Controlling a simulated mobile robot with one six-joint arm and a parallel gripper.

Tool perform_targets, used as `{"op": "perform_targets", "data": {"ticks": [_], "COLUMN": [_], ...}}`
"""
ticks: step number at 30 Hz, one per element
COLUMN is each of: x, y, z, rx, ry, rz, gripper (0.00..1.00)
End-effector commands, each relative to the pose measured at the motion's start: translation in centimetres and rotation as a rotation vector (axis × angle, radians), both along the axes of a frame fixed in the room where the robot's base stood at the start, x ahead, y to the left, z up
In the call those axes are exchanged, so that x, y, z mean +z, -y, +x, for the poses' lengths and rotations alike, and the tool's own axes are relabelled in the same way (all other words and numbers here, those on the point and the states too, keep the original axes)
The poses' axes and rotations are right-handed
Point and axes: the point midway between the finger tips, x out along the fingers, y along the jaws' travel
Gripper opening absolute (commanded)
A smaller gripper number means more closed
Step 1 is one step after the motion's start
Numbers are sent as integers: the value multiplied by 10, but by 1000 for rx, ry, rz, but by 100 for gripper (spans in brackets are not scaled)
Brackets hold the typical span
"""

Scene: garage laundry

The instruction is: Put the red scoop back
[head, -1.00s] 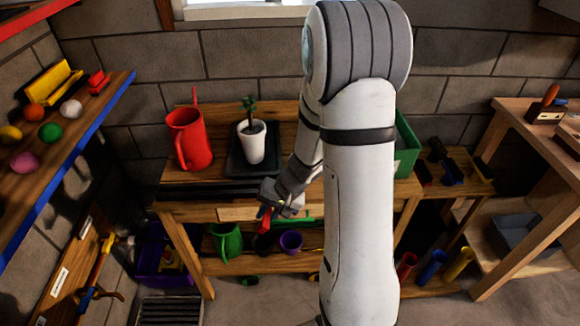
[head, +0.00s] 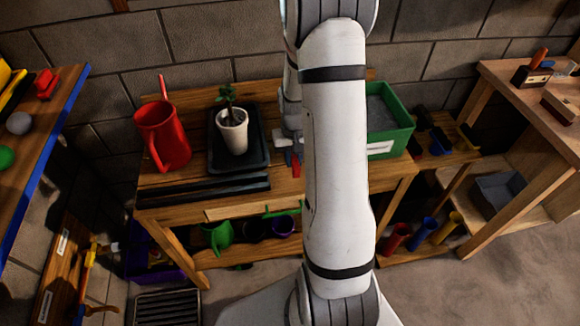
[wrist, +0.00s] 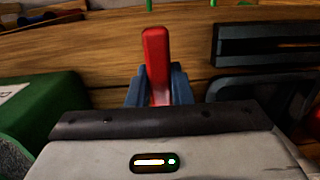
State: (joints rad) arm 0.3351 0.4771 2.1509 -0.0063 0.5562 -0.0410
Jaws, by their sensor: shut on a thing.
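The red scoop (wrist: 156,48) is between the blue fingers of my gripper (wrist: 159,84) in the wrist view, its narrow red end pointing away from my wrist. In the head view my gripper (head: 291,158) is over the bench top, between the black tray and the green bin, with a small red bit of the scoop (head: 296,166) showing. My arm hides much of the area to its right. I cannot tell whether the scoop touches the bench.
A potted plant (head: 232,131) stands on the black tray (head: 217,165), with a red jug (head: 163,137) to its left. The green bin (head: 404,134) is at the bench's right.

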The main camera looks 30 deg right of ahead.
Motion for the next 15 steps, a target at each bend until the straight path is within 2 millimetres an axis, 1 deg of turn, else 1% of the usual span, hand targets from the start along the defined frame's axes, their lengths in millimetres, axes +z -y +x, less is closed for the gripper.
{"op": "perform_targets", "data": {"ticks": [5,10,12,15], "x": [-16,-41,-47,-50], "y": [-2,-2,-2,-2], "z": [0,0,0,1], "rx": [4,4,5,5], "ry": [-3,-3,-1,0], "rz": [2,2,1,1], "gripper": [0,0,0,0]}}
